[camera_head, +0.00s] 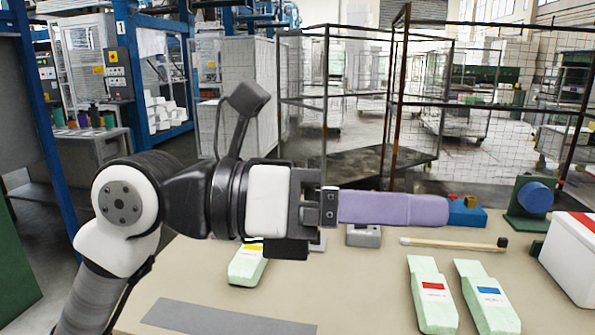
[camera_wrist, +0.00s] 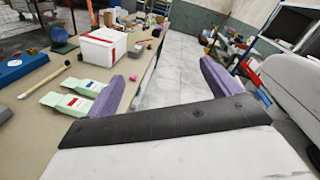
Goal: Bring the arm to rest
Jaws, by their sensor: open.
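My arm (camera_head: 215,200) reaches in from the left of the head view and is held level above the beige table (camera_head: 375,295). My gripper (camera_head: 446,210) points to the right with its long purple fingers. In the wrist view my gripper (camera_wrist: 162,70) shows two purple fingers spread wide apart, with nothing between them but floor and the table's edge beyond. It is open and empty, and appears clear of everything on the table.
Pale green foam pieces with red (camera_head: 432,293), blue (camera_head: 487,297) and yellow (camera_head: 247,264) labels lie on the table. A thin stick (camera_head: 452,244), a blue block (camera_head: 467,216) and a white box (camera_head: 571,262) are to the right. A grey strip (camera_head: 230,319) lies in front.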

